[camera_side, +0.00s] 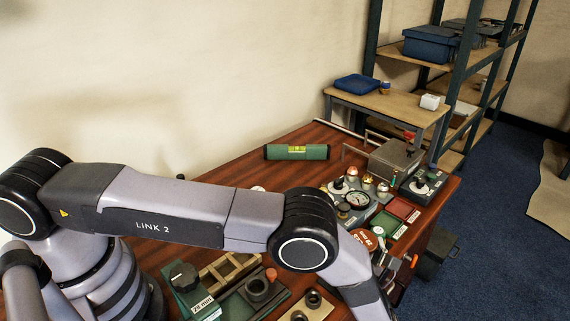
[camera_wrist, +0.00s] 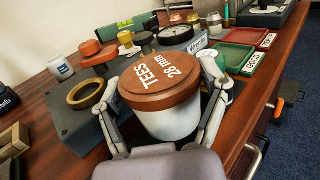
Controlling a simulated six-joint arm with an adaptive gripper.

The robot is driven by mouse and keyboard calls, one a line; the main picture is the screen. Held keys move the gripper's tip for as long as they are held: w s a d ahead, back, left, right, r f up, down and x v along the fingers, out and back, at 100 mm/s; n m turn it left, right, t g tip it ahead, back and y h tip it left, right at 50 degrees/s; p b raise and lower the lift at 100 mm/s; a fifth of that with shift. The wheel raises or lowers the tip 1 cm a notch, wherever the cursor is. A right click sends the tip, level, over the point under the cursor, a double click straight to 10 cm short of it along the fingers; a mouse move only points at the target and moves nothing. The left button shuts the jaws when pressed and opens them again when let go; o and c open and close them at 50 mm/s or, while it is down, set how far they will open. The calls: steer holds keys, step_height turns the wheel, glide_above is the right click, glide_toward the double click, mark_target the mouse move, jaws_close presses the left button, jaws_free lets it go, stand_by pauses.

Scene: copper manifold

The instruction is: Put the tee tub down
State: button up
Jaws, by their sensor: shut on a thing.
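The tee tub (camera_wrist: 165,112) is a white tub with a brown-orange lid marked "TEES 28 mm". It fills the middle of the wrist view, lid facing the camera. My gripper (camera_wrist: 161,90) has one finger on each side of it and is shut on it. In the side view the lid of the tub (camera_side: 366,240) shows just right of my arm's elbow, near the bench's right edge. I cannot tell whether the tub's base touches the bench.
A grey block with a brass ring (camera_wrist: 86,94) stands left of the tub. A green tray (camera_wrist: 234,56) and red tray (camera_wrist: 245,37) lie beyond it to the right. A pressure gauge (camera_side: 357,199) stands behind. Some bare wood (camera_wrist: 225,150) shows right of the tub, by the bench edge.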

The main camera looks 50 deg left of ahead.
steer(key=shift+f, duration=0.55)
steer(key=o, duration=1.2)
